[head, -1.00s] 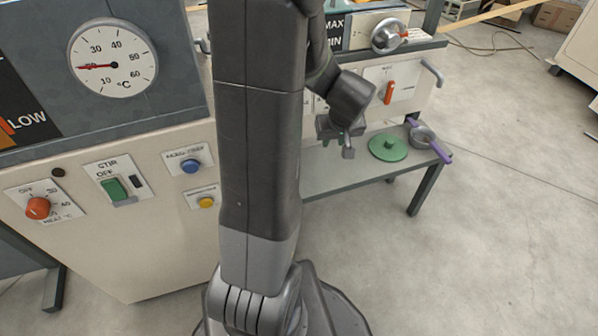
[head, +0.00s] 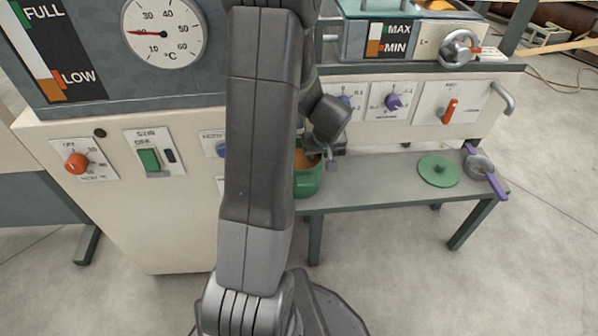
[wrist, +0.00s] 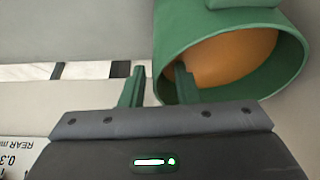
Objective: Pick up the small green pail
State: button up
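The small green pail (head: 308,183) stands on the grey bench, partly hidden behind my arm in the head view. Its inside looks orange. In the wrist view the pail (wrist: 170,50) fills the upper right, its open mouth facing the camera. My gripper (wrist: 159,67) is open, with its two fingers apart. The left finger is outside the pail and the right finger overlaps its mouth, so the near rim appears between them. I cannot tell whether either finger touches the wall. In the head view my gripper (head: 329,160) is at the pail's right side.
The grey bench (head: 375,187) also holds a green lid (head: 438,171) and a small pan (head: 480,165) with purple handles at its right end. The machine panel (head: 420,108), with knobs and a handle, rises close behind. The bench's middle is clear.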

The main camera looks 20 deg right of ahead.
grip_shut()
jog(key=shift+r, duration=0.15)
dwell(1.2)
